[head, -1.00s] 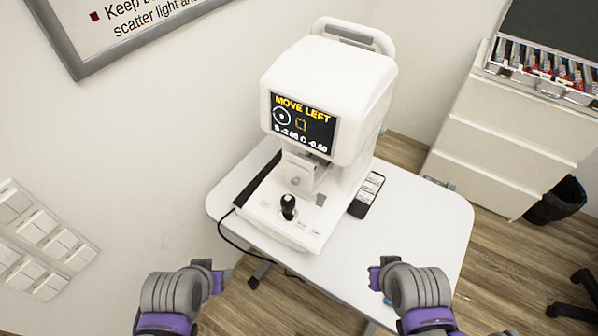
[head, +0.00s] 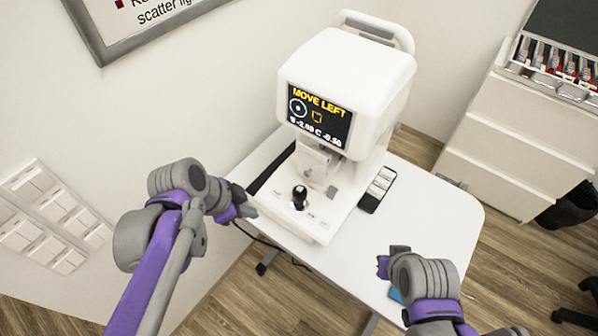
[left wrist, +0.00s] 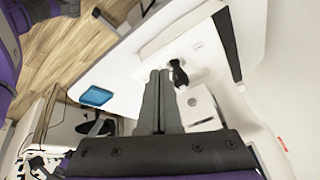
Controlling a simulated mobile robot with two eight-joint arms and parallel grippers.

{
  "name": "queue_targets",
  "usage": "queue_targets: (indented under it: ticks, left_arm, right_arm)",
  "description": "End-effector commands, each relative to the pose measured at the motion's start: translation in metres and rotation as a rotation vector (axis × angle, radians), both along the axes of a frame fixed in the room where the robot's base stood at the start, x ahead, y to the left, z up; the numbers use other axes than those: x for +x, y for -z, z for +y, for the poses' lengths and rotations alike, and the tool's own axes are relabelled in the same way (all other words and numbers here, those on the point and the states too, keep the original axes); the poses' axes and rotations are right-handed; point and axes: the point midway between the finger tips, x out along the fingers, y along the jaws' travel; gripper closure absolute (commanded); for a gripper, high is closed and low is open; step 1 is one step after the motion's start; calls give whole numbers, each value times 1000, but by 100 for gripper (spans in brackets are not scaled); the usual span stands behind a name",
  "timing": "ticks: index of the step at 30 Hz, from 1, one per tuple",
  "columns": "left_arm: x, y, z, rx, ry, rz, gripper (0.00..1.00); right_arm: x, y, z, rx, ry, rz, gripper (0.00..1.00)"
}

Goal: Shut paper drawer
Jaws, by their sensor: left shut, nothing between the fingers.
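The white eye-test machine (head: 345,75) stands on a white table, its screen reading "MOVE LEFT". Below the screen a small white box front with a round button, which looks like the paper drawer (head: 313,160), juts out above the base. The same box (left wrist: 200,104) shows beside the black joystick (left wrist: 179,73) in the left wrist view. My left gripper (head: 248,208) is shut and empty, left of the machine's base and apart from the drawer in the head view. Its fingers (left wrist: 160,75) lie together in the left wrist view. My right gripper (head: 384,262) is over the table's front part; its jaw state is unclear.
The joystick (head: 299,197) stands upright on the base, in front of the drawer. A dark device (head: 371,201) lies right of the machine. A blue item (head: 396,296) is partly hidden by my right gripper. The table (head: 430,215) is clear at right.

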Motion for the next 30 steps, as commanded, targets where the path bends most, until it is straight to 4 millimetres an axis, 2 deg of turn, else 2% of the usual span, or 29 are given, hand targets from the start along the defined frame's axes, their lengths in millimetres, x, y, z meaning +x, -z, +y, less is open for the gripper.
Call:
queue_targets:
  ticks: [1, 6, 10, 14, 20, 30]
  left_arm:
    - [13, -11, -4, -3, 111, -28, 100]
    - [45, -35, -18, -16, 485, -164, 100]
    - [60, -47, -25, -25, 666, -253, 100]
    - [67, -51, -28, -27, 751, -301, 100]
    - [71, -36, -39, -27, 770, -309, 100]
    - [87, 22, -79, -26, 769, -308, 100]
  right_arm:
    - [1, -4, 0, 0, 0, -3, 100]
    - [4, -9, 0, 0, 0, -7, 100]
    - [5, -12, 0, 0, 0, -9, 100]
    - [5, -13, 0, 0, 0, -9, 100]
    - [4, -10, 0, 0, 0, -7, 100]
    - [1, -2, 0, 0, 0, -2, 100]
